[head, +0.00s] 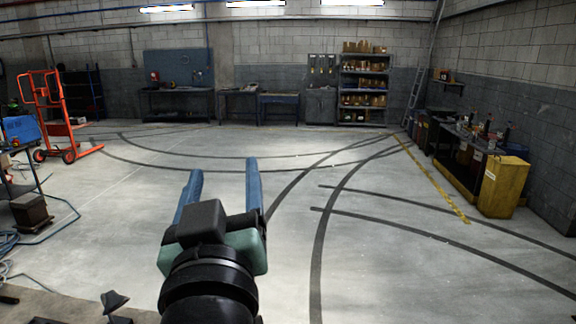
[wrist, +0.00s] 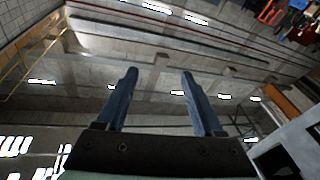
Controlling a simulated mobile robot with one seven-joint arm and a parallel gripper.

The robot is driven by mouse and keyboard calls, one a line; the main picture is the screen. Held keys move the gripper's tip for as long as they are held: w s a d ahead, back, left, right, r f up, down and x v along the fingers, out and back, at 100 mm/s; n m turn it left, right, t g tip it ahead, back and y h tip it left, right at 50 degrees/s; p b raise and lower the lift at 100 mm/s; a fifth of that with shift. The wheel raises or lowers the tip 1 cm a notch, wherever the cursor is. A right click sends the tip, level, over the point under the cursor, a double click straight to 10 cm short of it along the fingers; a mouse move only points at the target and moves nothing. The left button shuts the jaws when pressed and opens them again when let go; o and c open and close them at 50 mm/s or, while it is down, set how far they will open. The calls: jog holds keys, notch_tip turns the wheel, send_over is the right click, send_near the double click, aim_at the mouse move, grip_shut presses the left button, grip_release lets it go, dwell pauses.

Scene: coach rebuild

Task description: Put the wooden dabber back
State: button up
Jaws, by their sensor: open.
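I cannot make out a wooden dabber in either view. My gripper (head: 222,178) is in the lower middle of the head view, with its two blue fingers apart and nothing between them. It is held up over the open floor and touches nothing. In the wrist view the same blue fingers (wrist: 158,82) stand apart and empty, with a ceiling and its lamps behind them.
A workbench (head: 470,150) with small bottles and a yellow cabinet (head: 502,187) stand at the right wall. A shelf with boxes (head: 363,88) and workbenches (head: 178,104) line the back wall. An orange hand truck (head: 52,115) stands left. The middle floor (head: 260,145) is clear.

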jog(key=s+d+r+m+t+h, duration=0.1)
jog(key=s+d+r+m+t, duration=0.1)
jog(key=r, duration=0.6)
jog(key=s+d+r+m+t+h, duration=0.2)
jog(key=s+d+r+t, duration=0.3)
jog(key=s+r, duration=0.3)
jog(key=shift+s+d+r+h, duration=0.3)
jog(key=shift+s+d, duration=0.15)
jog(key=shift+d, duration=0.45)
jog(key=shift+f, duration=0.1)
